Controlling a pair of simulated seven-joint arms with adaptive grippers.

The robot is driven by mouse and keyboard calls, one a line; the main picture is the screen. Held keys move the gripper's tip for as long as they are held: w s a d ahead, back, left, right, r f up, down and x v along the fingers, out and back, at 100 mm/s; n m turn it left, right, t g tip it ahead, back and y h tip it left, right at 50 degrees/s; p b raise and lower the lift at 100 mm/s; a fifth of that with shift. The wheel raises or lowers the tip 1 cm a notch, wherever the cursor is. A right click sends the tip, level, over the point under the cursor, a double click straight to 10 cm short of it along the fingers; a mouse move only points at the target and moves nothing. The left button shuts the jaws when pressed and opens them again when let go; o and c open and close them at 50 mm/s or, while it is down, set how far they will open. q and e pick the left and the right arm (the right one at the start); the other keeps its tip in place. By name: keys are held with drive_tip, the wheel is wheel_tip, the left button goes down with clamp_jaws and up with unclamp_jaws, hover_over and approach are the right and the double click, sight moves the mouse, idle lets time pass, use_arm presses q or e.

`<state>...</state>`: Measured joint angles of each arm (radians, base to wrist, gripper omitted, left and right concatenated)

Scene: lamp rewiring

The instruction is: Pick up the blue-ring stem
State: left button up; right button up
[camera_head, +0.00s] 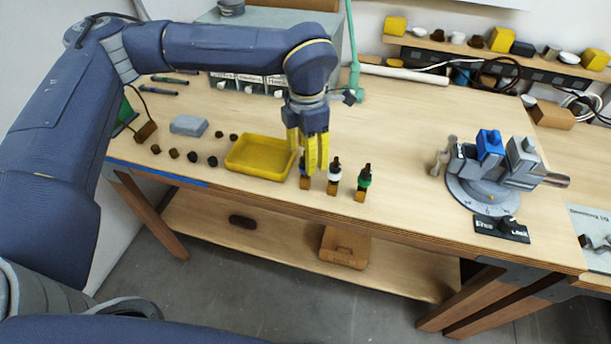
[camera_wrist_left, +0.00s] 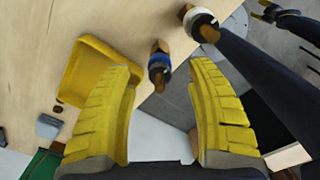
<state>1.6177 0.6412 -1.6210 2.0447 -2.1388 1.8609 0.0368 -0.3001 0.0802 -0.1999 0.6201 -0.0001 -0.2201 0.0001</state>
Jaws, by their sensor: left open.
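The blue-ring stem (camera_head: 304,171) stands upright in a small wooden block near the table's front edge, partly hidden by my left gripper (camera_head: 308,150). The left gripper points down at it with its yellow fingers open. In the left wrist view, the blue-ring stem (camera_wrist_left: 159,68) shows in the gap between the open fingers (camera_wrist_left: 158,85). I cannot tell how far down the fingers reach around it. My right gripper is not in view.
A white-ring stem (camera_head: 334,175) and a green-ring stem (camera_head: 363,182) stand close on the right. A yellow tray (camera_head: 240,166) lies just left of the gripper. A vise (camera_head: 490,180) stands farther right, with clear table between.

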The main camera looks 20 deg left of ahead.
sight(306, 175)
use_arm(q)
drive_tip(key=shift+a+f, duration=0.1)
drive_tip(key=shift+f, duration=3.8)
clamp_jaws()
